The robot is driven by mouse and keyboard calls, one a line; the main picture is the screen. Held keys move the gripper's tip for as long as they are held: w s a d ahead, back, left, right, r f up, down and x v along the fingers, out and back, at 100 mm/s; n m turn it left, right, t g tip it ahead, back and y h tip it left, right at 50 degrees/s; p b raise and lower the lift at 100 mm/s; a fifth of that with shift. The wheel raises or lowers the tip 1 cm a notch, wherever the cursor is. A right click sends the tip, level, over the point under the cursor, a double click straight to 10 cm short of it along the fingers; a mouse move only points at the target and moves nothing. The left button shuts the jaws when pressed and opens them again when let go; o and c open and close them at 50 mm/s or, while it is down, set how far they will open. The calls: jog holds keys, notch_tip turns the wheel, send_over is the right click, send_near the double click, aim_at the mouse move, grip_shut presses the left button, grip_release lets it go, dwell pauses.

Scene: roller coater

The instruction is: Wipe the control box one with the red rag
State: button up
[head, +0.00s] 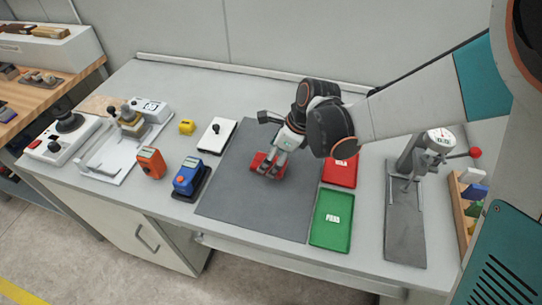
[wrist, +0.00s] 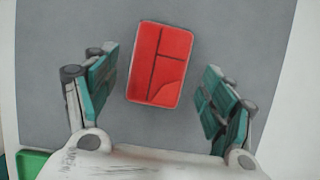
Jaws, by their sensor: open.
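The red rag (wrist: 172,45) is a folded red rectangle with dark crease lines, lying flat on the grey mat. In the head view the rag (head: 261,163) shows partly behind my fingers. My gripper (wrist: 158,87) is open, with one green-padded finger on each side of the rag and a visible gap to both edges. In the head view my gripper (head: 272,166) points down at the rag. Which box is control box one is not clear. One candidate is a white box with black knob and red button (head: 62,143) at the far left; another is a white plate with black knob (head: 216,136).
The grey mat (head: 235,190) is mostly bare. Right of it lie a red tray (head: 340,172) and a green tray (head: 331,232), then a dial gauge stand (head: 405,220). Left are a blue meter (head: 188,178), an orange meter (head: 151,162) and a yellow block (head: 186,127).

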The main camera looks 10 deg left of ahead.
jog(key=p+v, duration=0.6)
jog(key=v, duration=0.5)
jog(key=shift+s+d+r, duration=0.2)
jog(key=shift+s, duration=0.1)
